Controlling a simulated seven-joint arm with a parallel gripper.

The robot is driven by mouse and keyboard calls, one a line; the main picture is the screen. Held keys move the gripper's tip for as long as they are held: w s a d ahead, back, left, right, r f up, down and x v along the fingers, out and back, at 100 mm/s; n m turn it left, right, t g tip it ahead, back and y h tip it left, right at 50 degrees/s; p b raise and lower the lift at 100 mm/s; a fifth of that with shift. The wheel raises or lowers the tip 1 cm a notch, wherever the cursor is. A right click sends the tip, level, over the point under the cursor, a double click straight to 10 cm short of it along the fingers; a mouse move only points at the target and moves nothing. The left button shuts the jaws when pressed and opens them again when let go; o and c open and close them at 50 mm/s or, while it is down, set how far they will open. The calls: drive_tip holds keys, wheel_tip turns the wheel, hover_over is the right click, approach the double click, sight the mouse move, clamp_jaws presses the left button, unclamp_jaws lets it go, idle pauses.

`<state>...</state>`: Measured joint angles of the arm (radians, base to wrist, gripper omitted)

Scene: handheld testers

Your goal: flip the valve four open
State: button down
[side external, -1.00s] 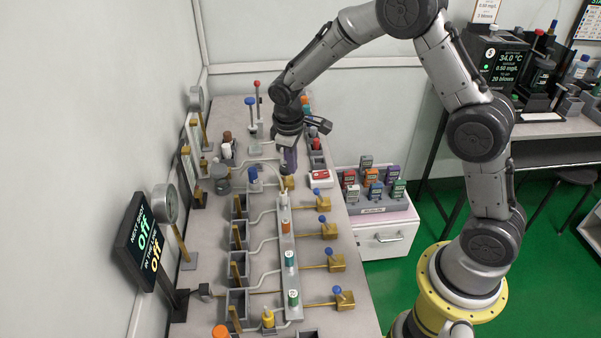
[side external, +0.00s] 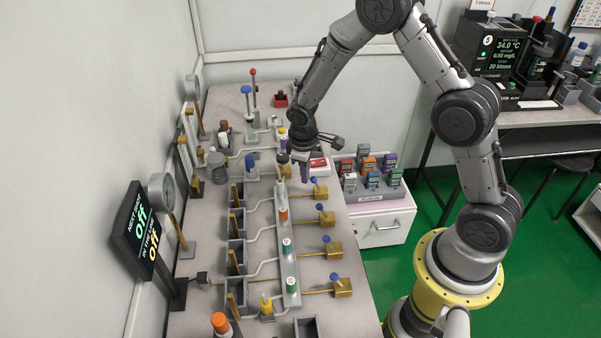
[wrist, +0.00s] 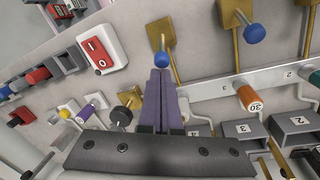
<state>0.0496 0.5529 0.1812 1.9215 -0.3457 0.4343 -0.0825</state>
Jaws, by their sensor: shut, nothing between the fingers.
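Several brass valves with blue-knobbed levers stand along the right side of the bench. The farthest valve (side external: 319,197) is nearest my gripper (side external: 305,181); its blue knob (side external: 314,180) is just right of the fingertips. In the wrist view my gripper (wrist: 162,76) has its purple fingers shut and empty, pointing at a blue knob (wrist: 162,60) on a brass lever (wrist: 158,32). The knob is at the tips; I cannot tell whether they touch.
A grey rail (side external: 287,235) with capped cylinders runs left of the valves. A red rocker switch (wrist: 99,50) and a black knob (wrist: 121,116) lie left of my fingers. A dark display (side external: 146,230) reads "off" twice. A meter rack (side external: 372,195) stands right of the bench.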

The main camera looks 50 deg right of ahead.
drive_tip(key=shift+s+d+r, duration=0.3)
drive_tip(key=shift+s+d, duration=0.05)
drive_tip(key=shift+d, duration=0.05)
idle(0.7)
drive_tip(key=shift+s+d+r, duration=0.15)
drive_tip(key=shift+s+d, duration=0.1)
drive_tip(key=shift+s+d+r, duration=0.25)
drive_tip(key=shift+s+d, duration=0.55)
drive_tip(key=shift+r, duration=0.75)
drive_tip(key=shift+w+a, duration=0.1)
drive_tip(key=shift+w, duration=0.05)
